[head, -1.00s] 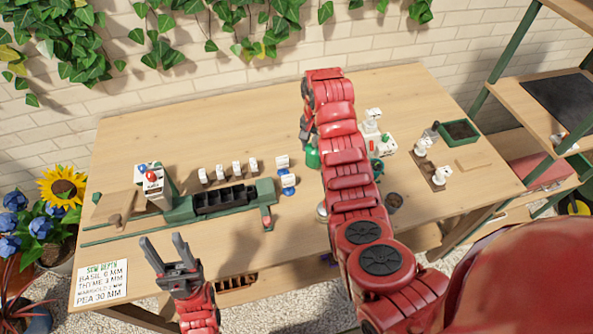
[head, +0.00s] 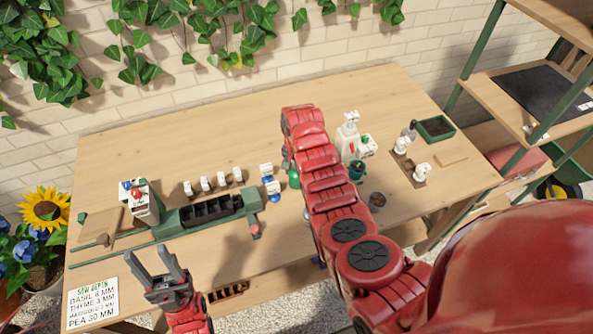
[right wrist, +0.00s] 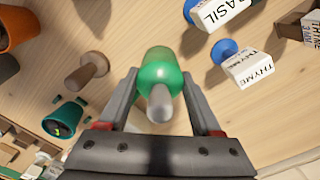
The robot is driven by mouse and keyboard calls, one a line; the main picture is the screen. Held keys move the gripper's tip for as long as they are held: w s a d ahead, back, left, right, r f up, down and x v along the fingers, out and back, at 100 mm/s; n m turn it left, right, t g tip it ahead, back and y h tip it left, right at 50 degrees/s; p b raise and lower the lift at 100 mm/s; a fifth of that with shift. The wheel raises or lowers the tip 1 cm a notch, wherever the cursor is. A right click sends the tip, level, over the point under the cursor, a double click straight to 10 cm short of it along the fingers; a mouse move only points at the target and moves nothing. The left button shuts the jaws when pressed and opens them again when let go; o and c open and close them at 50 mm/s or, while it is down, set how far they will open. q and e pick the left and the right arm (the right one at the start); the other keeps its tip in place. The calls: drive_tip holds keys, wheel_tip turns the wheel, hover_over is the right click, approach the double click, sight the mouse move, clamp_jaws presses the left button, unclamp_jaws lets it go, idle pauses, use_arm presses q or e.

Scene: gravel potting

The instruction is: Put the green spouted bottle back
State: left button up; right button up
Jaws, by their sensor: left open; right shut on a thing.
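The green spouted bottle (right wrist: 160,70) is between the two fingers of my right gripper (right wrist: 160,84) in the right wrist view. Its pale spout points toward the wrist camera. In the head view only a bit of the green bottle (head: 294,179) shows beside my right arm, which hides the rest of it and the gripper's fingers. I cannot tell whether its base touches the table.
Blue-based labelled markers (head: 267,170) stand just left of the bottle. A green seed-tray holder (head: 250,200) lies further left. The back of the wooden table (head: 220,125) is clear.

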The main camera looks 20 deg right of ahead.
drive_tip(key=o, duration=1.2)
drive_tip(key=shift+f, duration=0.1)
drive_tip(key=shift+o, duration=0.2)
